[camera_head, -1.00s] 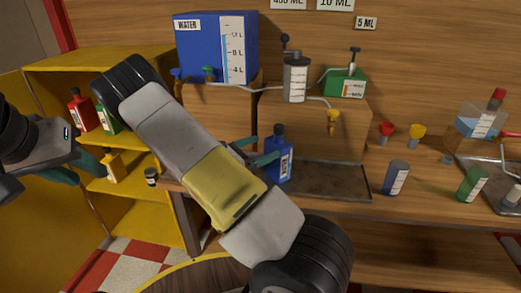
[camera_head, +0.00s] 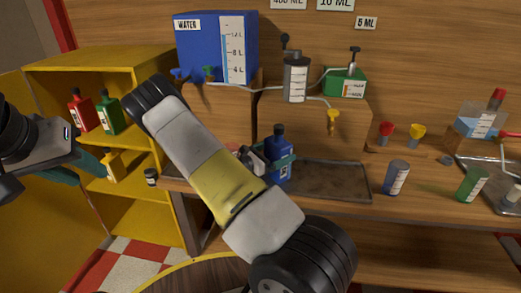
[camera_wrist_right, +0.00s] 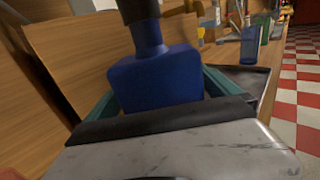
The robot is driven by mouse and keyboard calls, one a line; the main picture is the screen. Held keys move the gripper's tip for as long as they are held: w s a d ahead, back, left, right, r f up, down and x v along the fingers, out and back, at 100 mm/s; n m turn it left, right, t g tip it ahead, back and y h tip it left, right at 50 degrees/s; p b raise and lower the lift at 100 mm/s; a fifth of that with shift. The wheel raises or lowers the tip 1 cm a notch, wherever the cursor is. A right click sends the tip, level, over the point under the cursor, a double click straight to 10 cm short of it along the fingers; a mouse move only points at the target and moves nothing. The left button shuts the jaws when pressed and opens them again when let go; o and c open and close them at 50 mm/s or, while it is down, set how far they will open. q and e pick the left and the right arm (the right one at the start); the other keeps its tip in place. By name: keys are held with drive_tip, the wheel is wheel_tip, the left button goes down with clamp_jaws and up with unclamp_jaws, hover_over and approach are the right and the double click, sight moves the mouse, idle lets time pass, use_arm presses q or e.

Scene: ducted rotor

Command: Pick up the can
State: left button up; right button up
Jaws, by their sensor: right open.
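A blue can-like bottle with a dark cap (camera_head: 279,158) stands upright at the left end of the dark tray. My right gripper (camera_head: 268,160) is at this bottle, partly hidden by my own arm. In the right wrist view the blue bottle (camera_wrist_right: 158,78) stands between the two teal fingers, which are open on either side of it. I cannot tell whether either finger touches it. My left gripper (camera_head: 78,172) is at the left, in front of the yellow shelf, with its teal fingers apart and nothing seen between them.
The dark tray (camera_head: 330,180) lies on the wooden bench. A grey-blue cylinder (camera_head: 397,177) and a green cylinder (camera_head: 472,183) stand to its right. A blue water tank (camera_head: 215,48) is behind. The yellow shelf (camera_head: 140,215) holds red, green and yellow bottles and a small jar.

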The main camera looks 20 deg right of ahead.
drive_tip(key=c, duration=1.6)
drive_tip(key=shift+r, duration=0.1)
drive_tip(key=shift+c, duration=1)
